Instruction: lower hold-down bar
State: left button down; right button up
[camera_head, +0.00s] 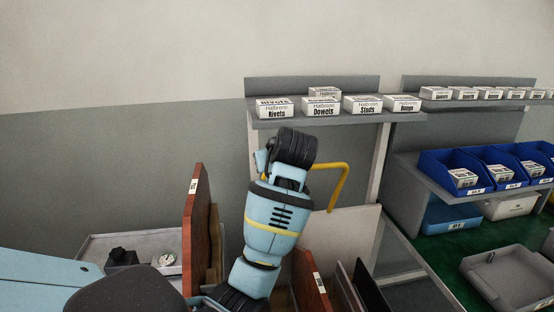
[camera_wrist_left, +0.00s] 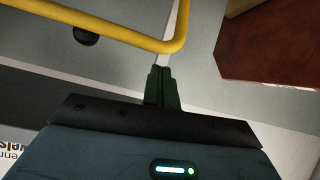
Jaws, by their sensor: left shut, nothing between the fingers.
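The yellow hold-down bar (camera_head: 344,188) is a bent tube at mid-picture in the head view, raised in front of a pale upright panel. Its left part is hidden behind my left arm. In the left wrist view the bar (camera_wrist_left: 110,27) crosses the top left and bends upward near the middle. My left gripper (camera_wrist_left: 160,70) is shut and empty, its dark green fingertips just below the bar's bend in the picture. I cannot tell the gap in depth. In the head view my left wrist hides the fingers. My right gripper is not in view.
A shelf (camera_head: 330,117) with several labelled white boxes stands behind the bar. Red-brown boards (camera_head: 196,235) stand upright left of my arm, beside a grey tray (camera_head: 100,246). Blue bins (camera_head: 455,172) and another grey tray (camera_head: 508,280) are at the right.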

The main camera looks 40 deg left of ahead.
pick_arm(q)
jog(key=shift+x, duration=1.8)
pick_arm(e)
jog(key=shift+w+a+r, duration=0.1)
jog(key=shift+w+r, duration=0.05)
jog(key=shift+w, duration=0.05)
